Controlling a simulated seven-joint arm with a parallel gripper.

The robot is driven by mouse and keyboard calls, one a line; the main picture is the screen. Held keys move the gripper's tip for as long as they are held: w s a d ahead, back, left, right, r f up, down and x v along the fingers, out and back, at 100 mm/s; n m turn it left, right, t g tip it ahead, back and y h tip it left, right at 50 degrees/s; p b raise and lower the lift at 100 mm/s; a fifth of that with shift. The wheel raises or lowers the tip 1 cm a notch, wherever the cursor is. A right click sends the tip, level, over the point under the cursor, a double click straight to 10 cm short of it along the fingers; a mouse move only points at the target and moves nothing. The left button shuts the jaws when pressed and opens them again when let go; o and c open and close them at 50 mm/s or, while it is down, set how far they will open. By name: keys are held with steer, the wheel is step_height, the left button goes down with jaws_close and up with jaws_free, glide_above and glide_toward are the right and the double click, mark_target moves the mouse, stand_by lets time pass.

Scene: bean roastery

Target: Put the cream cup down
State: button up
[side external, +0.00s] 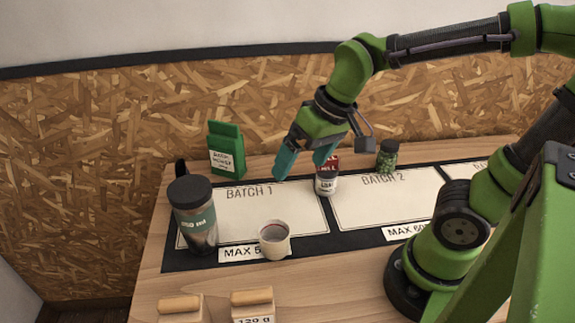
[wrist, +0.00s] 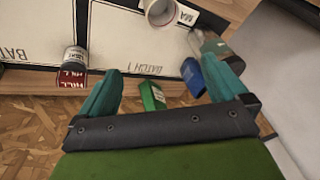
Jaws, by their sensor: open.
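The cream cup (side external: 275,246) stands upright at the front edge of the Batch 1 area, partly covering the "MAX 5…" label. It looks empty inside, with a thin red line near its rim. In the wrist view the cup (wrist: 158,12) is at the top edge, partly cut off. My gripper (side external: 302,167) is open and empty, above the back right part of the Batch 1 area, behind and apart from the cup. In the wrist view my gripper's spread fingers (wrist: 163,72) hold nothing.
A dark tumbler (side external: 195,220) stands left of the cup. A green bag (side external: 226,150) is at the back. A red and white can (side external: 327,182) stands close by my gripper, and a green jar (side external: 387,155) is farther right. Wooden blocks (side external: 252,305) lie in front. Batch 2 (side external: 385,203) is mostly clear.

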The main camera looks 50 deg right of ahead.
steer(key=s+d+r+t, duration=0.1)
steer(key=s+d+r+m+t, duration=0.1)
steer(key=s+r+t, duration=0.1)
steer(key=shift+s+d+r+m, duration=0.15)
steer(key=shift+s+d+m, duration=0.1)
steer(key=shift+m, duration=0.05)
stand_by(1.1)
